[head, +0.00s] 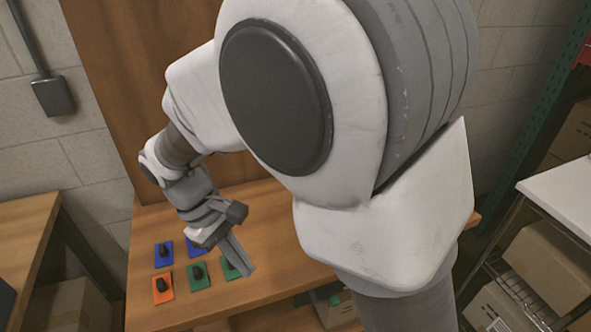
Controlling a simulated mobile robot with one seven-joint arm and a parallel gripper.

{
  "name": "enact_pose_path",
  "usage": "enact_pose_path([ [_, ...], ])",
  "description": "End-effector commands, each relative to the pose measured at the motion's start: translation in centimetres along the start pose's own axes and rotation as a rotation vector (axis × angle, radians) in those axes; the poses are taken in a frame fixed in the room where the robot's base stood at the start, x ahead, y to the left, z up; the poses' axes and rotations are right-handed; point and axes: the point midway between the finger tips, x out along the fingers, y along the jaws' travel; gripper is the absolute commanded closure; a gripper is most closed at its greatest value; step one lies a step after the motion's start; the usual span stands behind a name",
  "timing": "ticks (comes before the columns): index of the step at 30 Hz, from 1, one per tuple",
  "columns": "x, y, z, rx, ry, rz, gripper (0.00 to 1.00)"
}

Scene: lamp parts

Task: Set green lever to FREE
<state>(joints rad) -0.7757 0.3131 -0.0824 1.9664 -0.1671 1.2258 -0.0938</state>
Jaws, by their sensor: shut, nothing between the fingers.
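A green plate (200,285) with a dark lever lies on the wooden table, in the front row. A second green plate (231,272) lies to its right, mostly hidden behind my gripper. I cannot tell which way either lever points, and no FREE marking is readable. My gripper (247,267) points down in front of the right green plate, its fingers together and empty. I cannot tell whether it touches the lever there.
Two blue plates, one on the left (159,262) and one partly hidden behind my gripper (191,246), and an orange plate (163,298) with a dark lever are close by. A brown wooden panel (105,65) rises behind the table (150,215). Bare table lies left of the plates.

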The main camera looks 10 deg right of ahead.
Motion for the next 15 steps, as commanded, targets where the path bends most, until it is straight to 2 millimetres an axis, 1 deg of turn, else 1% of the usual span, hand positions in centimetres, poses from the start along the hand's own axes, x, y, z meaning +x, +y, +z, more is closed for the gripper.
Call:
enact_pose_path([
  [1,1.7,-1.1,-1.3,-0.038,-0.034,0.017,1.00],
  [3,3.2,-2.3,-2.6,-0.084,-0.075,0.043,1.00],
  [8,6.9,-5.3,-5.4,-0.186,-0.173,0.107,1.00],
  [15,13.0,-9.9,-8.8,-0.332,-0.316,0.224,1.00],
])
